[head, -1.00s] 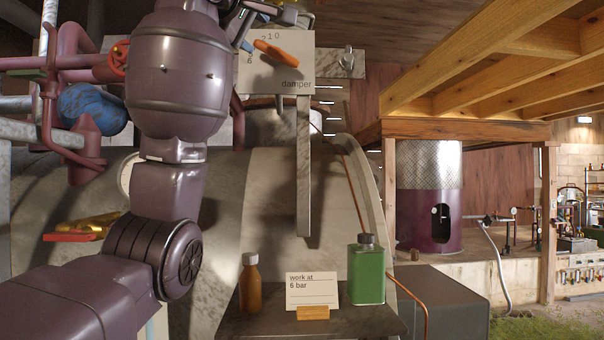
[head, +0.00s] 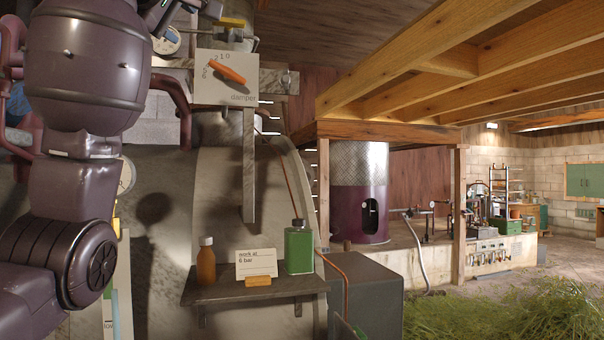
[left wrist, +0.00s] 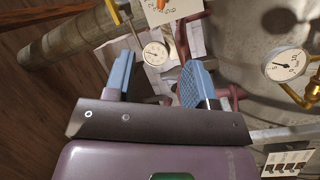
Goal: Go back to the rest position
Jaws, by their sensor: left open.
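My left gripper (head: 172,12) is at the top edge of the head view, partly cut off, above and left of the damper plate. In the left wrist view the left gripper (left wrist: 157,72) has its two blue-padded fingers spread apart, with nothing held between them. The orange damper lever (head: 227,72) sits on its pale numbered plate (head: 240,92), slanting down to the right and apart from the gripper. My right gripper is in neither view.
A shelf (head: 225,291) holds an orange bottle (head: 206,264), a "work at 6 bar" card (head: 256,262) and a green bottle (head: 298,250). Pipes and a gauge (left wrist: 155,53) lie beyond the fingers. Another gauge (left wrist: 285,64) is at right. Cut greenery (head: 500,312) covers the floor at right.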

